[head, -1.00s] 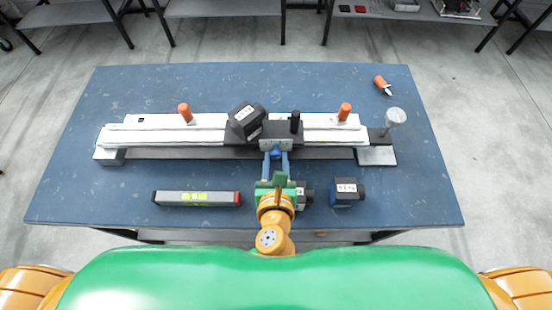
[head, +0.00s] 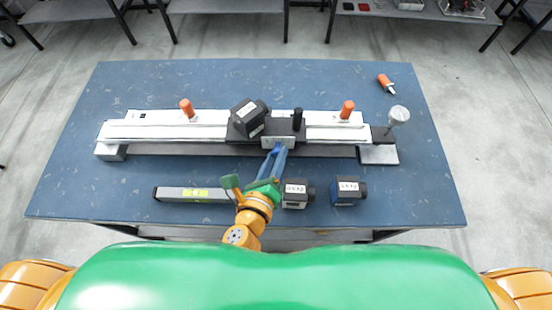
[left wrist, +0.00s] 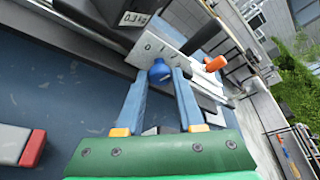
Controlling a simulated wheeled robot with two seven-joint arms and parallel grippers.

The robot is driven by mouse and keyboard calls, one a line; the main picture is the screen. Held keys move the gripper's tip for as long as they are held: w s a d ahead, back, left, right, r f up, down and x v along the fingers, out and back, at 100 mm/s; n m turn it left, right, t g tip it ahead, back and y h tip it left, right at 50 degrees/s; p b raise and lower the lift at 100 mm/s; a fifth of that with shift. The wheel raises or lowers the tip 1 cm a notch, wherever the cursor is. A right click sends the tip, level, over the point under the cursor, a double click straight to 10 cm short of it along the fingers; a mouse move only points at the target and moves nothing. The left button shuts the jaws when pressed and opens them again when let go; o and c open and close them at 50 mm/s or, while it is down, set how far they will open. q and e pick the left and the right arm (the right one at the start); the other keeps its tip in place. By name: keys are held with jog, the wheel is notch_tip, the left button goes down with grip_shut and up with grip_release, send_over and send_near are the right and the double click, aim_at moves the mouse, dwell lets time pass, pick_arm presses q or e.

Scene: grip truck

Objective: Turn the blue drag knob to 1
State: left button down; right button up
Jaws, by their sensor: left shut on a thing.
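The blue drag knob (left wrist: 160,70) sits on the front of a light plate (left wrist: 165,45) marked with 0 and 1, on the black carriage (head: 240,133) of the long white rail (head: 160,128). My left gripper (head: 276,151) reaches the plate from the front, tilted in the head view. In the left wrist view its blue fingers (left wrist: 162,80) are shut on the knob, one at each side. The knob's pointing direction is too small to tell. My right gripper is not in view.
A dark block with a label (head: 249,118) and a black post (head: 297,119) stand on the carriage. Orange handles (head: 187,108) rise from the rail. Two labelled blocks (head: 347,190) and a grey bar (head: 182,194) lie at the table's front. An orange-handled tool (head: 386,82) lies back right.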

pick_arm(q)
jog(key=n+h+b, duration=0.1)
jog(key=n+b, duration=0.1)
jog(key=n+t+b, duration=0.1)
jog(key=n+b, duration=0.1)
jog(key=shift+a+f+h+b, duration=0.1)
jog(key=shift+f+h+b, duration=0.25)
jog(key=shift+f+h, duration=0.05)
jog(key=shift+r+n+t+h+b, duration=0.15)
jog(key=shift+n+t+h+b, duration=0.2)
jog(key=shift+n+b, duration=0.65)
jog(key=c, duration=0.5)
grip_release()
jog(key=shift+c, duration=0.2)
